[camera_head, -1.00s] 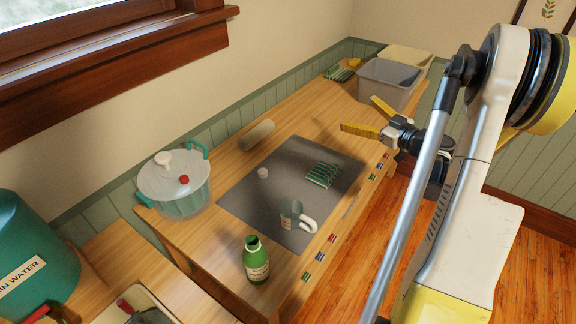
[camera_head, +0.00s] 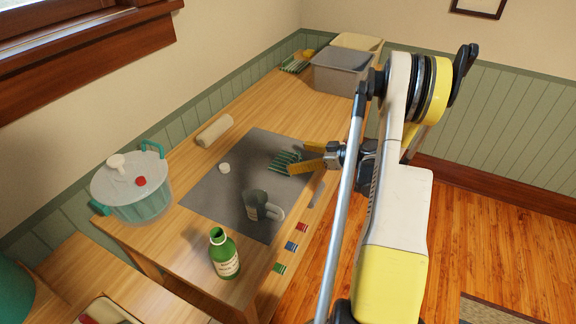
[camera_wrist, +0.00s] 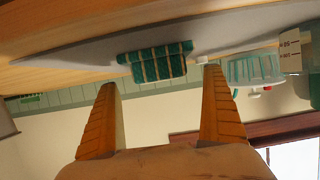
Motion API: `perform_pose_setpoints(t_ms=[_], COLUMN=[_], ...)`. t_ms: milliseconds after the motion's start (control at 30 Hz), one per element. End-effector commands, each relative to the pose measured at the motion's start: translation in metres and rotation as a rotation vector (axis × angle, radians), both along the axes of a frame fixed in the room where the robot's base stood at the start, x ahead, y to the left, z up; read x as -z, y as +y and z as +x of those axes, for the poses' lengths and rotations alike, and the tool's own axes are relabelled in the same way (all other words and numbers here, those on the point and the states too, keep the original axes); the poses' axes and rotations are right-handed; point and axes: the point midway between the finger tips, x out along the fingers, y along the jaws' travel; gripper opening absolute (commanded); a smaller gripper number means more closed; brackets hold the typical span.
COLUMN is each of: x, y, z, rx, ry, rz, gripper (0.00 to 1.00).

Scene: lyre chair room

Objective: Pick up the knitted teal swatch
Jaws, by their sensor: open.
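The teal swatch (camera_head: 284,161), striped with pale lines, lies on the dark grey mat (camera_head: 215,190) near its right side. My gripper (camera_head: 297,157) has yellow fingers spread apart, close beside the swatch on its right in the head view and partly overlapping it there. In the wrist view, which looks upside down, the swatch (camera_wrist: 157,62) lies beyond the two open fingertips (camera_wrist: 160,82), roughly centred between them. Nothing is held. Whether a finger touches the swatch or mat cannot be told.
A grey mug (camera_head: 255,205), a white round piece (camera_head: 224,168) and a green bottle (camera_head: 223,255) are on or near the mat. A grey bin (camera_head: 340,75) and another striped green piece (camera_head: 294,65) are at the far end.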

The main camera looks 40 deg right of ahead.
Motion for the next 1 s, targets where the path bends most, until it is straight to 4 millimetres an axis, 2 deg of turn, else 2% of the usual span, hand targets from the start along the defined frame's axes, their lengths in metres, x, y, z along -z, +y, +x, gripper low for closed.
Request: perform_pose_setpoints(t_ms=[33,167,367,400,567,600,1000], x=[0.007,0.012,0.010,0.010,0.010,0.010,0.007], y=[0.005,0.011,0.011,0.011,0.011,0.011,0.011], z=[0.008,0.022,0.024,0.024,0.024,0.024,0.024], rx=[-0.004,-0.002,0.000,0.000,0.000,0.000,0.000], ry=[0.000,0.000,0.000,0.000,0.000,0.000,-0.001], rz=[0.000,0.000,0.000,0.000,-0.001,-0.001,0.000], gripper=[0.97,0.97,0.97,0.91,0.42,0.40,0.40])
